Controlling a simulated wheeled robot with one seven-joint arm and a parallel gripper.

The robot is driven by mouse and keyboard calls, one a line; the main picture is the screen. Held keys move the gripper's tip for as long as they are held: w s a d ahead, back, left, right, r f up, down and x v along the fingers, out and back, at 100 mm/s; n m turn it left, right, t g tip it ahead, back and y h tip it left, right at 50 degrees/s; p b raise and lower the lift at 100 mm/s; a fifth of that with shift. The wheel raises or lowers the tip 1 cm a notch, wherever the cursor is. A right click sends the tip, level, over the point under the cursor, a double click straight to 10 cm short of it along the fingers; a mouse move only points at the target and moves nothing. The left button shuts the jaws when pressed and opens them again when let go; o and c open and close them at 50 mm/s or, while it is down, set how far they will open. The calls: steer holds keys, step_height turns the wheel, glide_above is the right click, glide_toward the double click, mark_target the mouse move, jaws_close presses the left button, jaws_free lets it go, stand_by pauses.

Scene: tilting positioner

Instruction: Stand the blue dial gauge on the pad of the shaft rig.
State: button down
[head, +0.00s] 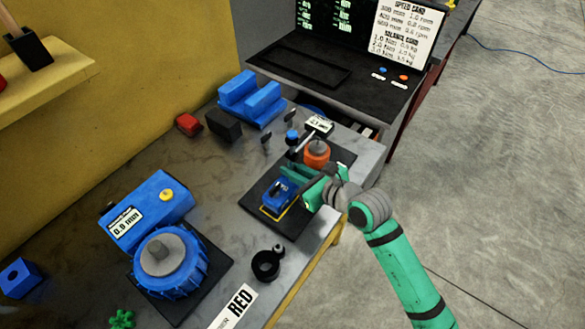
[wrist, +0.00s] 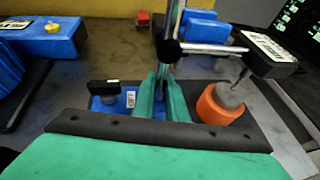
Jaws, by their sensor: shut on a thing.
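The blue dial gauge (head: 275,194) has a blue base, an upright post, a side arm and a dark head with a white label. Its base is over the yellow-outlined pad (head: 287,216) on the black plate of the shaft rig; I cannot tell whether it touches. My gripper (head: 291,173) is shut on the gauge's post, which rises between the green fingers (wrist: 163,98) in the wrist view. The blue base (wrist: 122,103) shows left of them. The gauge's head (wrist: 268,52) hangs near the orange and grey shaft part (wrist: 222,103).
A blue motor unit (head: 165,255) stands to the left, with a black ring (head: 266,264) in front. A blue V-block (head: 252,98), a black block (head: 223,125) and a red block (head: 188,124) lie behind. The bench's right edge is close to my arm.

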steer(key=shift+w+f, duration=0.1)
steer(key=shift+f, duration=0.45)
stand_by(0.4)
steer(key=c, duration=1.7)
jaws_free()
steer(key=shift+f, duration=0.15)
steer(key=shift+d, duration=0.1)
steer(key=v, duration=1.1)
steer(key=shift+a, duration=0.2)
